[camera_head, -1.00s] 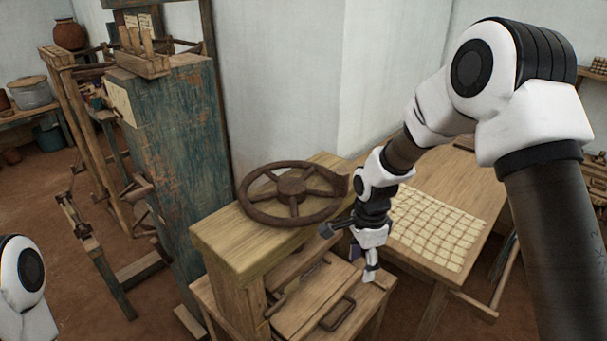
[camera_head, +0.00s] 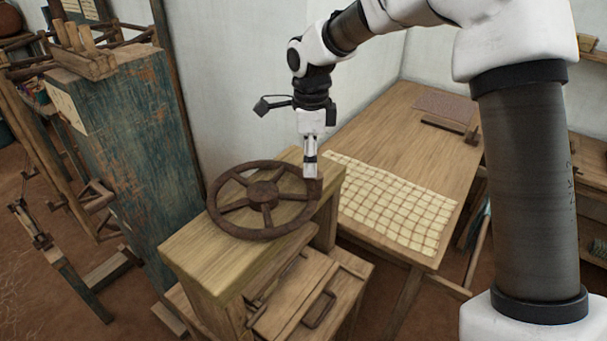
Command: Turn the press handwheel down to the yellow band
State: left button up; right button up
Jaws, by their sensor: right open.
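The press handwheel (camera_head: 264,199) is a dark brown spoked wheel lying flat on top of the wooden press (camera_head: 207,257). My right gripper (camera_head: 310,172) points down at the wheel's right rim and is open. Its fingertips overlap the rim in the picture; I cannot tell whether they touch it. The fingers are seen nearly edge-on, so the gap between them is hard to see. No yellow band shows in this view. My left gripper is out of view.
A wooden table (camera_head: 424,133) with a grid of pale squares (camera_head: 390,205) stands right of the press. A tall weathered green-blue post (camera_head: 140,165) and the loom frame stand to the left. A board with a dark handle (camera_head: 318,308) lies below the wheel.

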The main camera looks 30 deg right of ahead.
aim_at(317, 178)
jog(key=s+f, duration=0.1)
jog(key=s+f+p, duration=0.1)
jog(key=f, duration=0.1)
jog(key=shift+s+f, duration=0.3)
jog(key=shift+s, duration=0.05)
jog(key=shift+w+f, duration=0.3)
jog(key=shift+f, duration=0.3)
jog(key=shift+w+f, duration=0.3)
jog(key=shift+f, duration=0.25)
jog(key=shift+w+f, duration=0.2)
jog(key=shift+s+r, duration=0.2)
jog(key=shift+c, duration=1.1)
jog(key=shift+s+r, duration=0.1)
jog(key=shift+s, duration=0.15)
grip_shut()
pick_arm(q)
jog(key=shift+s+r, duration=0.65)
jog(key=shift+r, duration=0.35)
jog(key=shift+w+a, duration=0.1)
pick_arm(e)
jog(key=shift+a, duration=0.1)
